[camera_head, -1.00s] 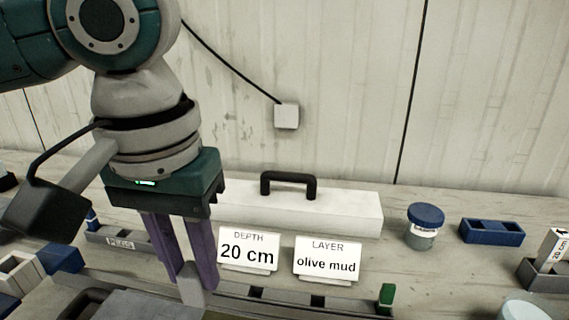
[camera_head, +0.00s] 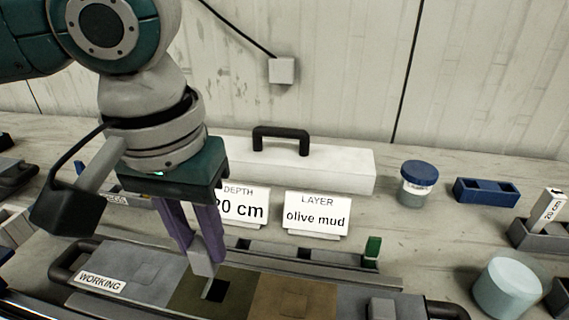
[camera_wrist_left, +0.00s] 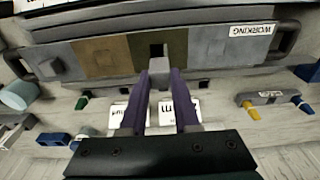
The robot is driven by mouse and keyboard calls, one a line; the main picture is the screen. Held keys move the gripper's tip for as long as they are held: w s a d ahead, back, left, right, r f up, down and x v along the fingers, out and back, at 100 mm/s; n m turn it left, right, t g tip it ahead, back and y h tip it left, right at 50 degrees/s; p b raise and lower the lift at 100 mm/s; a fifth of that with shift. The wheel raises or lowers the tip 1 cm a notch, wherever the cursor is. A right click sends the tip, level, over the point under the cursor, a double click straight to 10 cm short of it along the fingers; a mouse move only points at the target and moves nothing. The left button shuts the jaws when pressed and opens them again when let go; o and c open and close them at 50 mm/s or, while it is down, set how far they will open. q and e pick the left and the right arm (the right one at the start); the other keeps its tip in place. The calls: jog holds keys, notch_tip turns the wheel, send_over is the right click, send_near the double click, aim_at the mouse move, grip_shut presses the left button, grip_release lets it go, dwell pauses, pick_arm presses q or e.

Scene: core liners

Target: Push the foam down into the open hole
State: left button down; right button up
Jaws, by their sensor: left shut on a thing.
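My left gripper (camera_head: 203,252) is shut on a small light grey foam block (camera_head: 204,267), which hangs between the purple fingertips. It is above the olive-brown section (camera_head: 240,293) of the core tray. A dark square open hole (camera_head: 215,290) is in that section, just below and slightly right of the foam in the head view. In the left wrist view, the foam (camera_wrist_left: 158,66) is close to the hole (camera_wrist_left: 157,50), between the fingers. I cannot tell whether the foam touches the hole's edge. My right gripper is not in view.
The tray has a WORKING label (camera_head: 101,281) and a black handle (camera_head: 72,262). Behind it stand a DEPTH card (camera_head: 246,208), a LAYER card (camera_head: 316,214) and a white case (camera_head: 320,169). A blue-lidded jar (camera_head: 418,184) and pale cylinder (camera_head: 507,287) are at right.

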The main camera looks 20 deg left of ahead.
aim_at(208, 269)
pick_arm(q)
jog(key=shift+f+b, duration=1.45)
jog(key=shift+b, duration=0.2)
jog(key=shift+f+b, duration=0.35)
jog(key=shift+f, duration=0.85)
jog(key=c, duration=0.6)
grip_release()
jog(key=shift+o, duration=0.2)
notch_tip(208, 269, up, 7)
jog(key=p, duration=1)
jog(key=shift+r, duration=0.1)
